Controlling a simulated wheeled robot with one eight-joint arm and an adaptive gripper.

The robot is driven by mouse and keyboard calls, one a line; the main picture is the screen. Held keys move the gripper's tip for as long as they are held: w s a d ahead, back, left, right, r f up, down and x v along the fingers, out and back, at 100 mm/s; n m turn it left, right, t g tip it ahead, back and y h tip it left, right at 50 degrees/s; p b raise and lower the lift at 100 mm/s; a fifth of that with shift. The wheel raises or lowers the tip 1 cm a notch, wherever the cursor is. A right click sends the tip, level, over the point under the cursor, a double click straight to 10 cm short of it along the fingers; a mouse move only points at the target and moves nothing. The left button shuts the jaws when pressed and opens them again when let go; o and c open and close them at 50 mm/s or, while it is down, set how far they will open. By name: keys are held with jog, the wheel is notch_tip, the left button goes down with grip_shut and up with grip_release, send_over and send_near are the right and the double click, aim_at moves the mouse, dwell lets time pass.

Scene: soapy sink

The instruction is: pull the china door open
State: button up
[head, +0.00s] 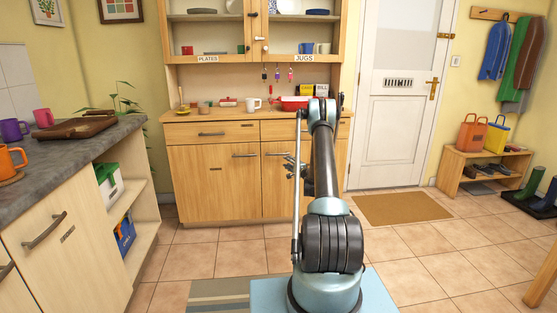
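A wooden dresser stands against the far wall in the head view. Its lower left door (214,185) and lower right door (274,190) look closed. The left door has a dark bar handle (245,155) near its upper right corner. The right door's handle (277,154) is near its upper left corner. Small dark labels on the doors are too small to read, so I cannot tell which is the china door. My gripper (291,169) is small and dark in front of the right door, just below its handle in the picture. My arm hides part of that door. I cannot tell if the fingers touch anything.
A counter (75,165) with mugs and open shelves runs along the left. Tiled floor (215,258) is clear before the dresser. A doormat (403,208) lies by the white door (392,130). A low shoe bench (483,167) and boots stand at the right.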

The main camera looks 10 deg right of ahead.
aim_at(278, 155)
jog(key=x, duration=1.2)
jog(key=shift+c, duration=0.5)
grip_shut()
